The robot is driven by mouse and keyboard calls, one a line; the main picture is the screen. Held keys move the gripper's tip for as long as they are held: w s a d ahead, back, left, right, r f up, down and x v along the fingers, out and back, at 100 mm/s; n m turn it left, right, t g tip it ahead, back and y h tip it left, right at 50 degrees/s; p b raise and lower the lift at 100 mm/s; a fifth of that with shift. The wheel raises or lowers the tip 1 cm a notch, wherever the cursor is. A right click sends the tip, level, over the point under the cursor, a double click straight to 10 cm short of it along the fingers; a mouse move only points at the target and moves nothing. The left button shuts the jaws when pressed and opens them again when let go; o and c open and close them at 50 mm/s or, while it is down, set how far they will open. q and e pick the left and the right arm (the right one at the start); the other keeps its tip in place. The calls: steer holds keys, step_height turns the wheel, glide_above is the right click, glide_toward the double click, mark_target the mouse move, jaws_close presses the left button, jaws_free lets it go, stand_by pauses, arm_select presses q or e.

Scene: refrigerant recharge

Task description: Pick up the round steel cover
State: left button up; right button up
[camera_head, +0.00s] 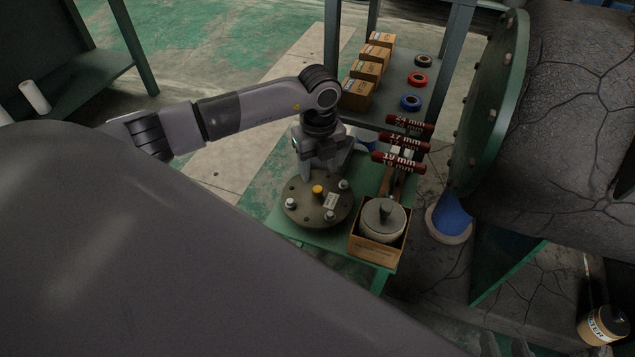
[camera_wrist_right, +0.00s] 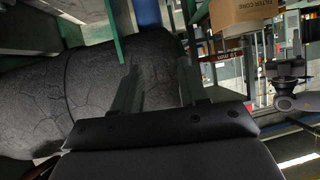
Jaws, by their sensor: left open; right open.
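The round steel cover (camera_head: 304,207) is a dark grey disc with several bolts around its rim, a yellow cap near its middle and a small pale label. It lies flat on a green table (camera_head: 342,244). My left gripper (camera_head: 321,172) points down just behind and above the cover, open, with its fingers hiding part of the far rim. I cannot tell whether the fingers touch it. My right gripper (camera_wrist_right: 157,82) is open and empty in the right wrist view, with a dark cracked-looking cylinder behind it, away from the cover.
A shelf carries small cartons (camera_head: 357,94) and coloured rings (camera_head: 417,79). A large green flange (camera_head: 492,100) stands to the right.

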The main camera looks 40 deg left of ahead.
mark_target(318, 188)
arm_select(q)
step_height(318, 188, down, 6)
steer(key=shift+a+b, duration=0.15)
steer(key=shift+b, duration=1)
steer(key=shift+f, duration=0.35)
arm_select(e)
steer(key=shift+w+a+f+m+y, duration=0.2)
steer(key=shift+w+a+y, duration=0.1)
steer(key=shift+a, duration=0.25)
steer(key=shift+w+a+f+m+y, duration=0.15)
steer(key=shift+a+y, duration=0.15)
steer(key=shift+a, duration=0.2)
arm_select(q)
jaws_close()
steer(key=shift+r, duration=0.15)
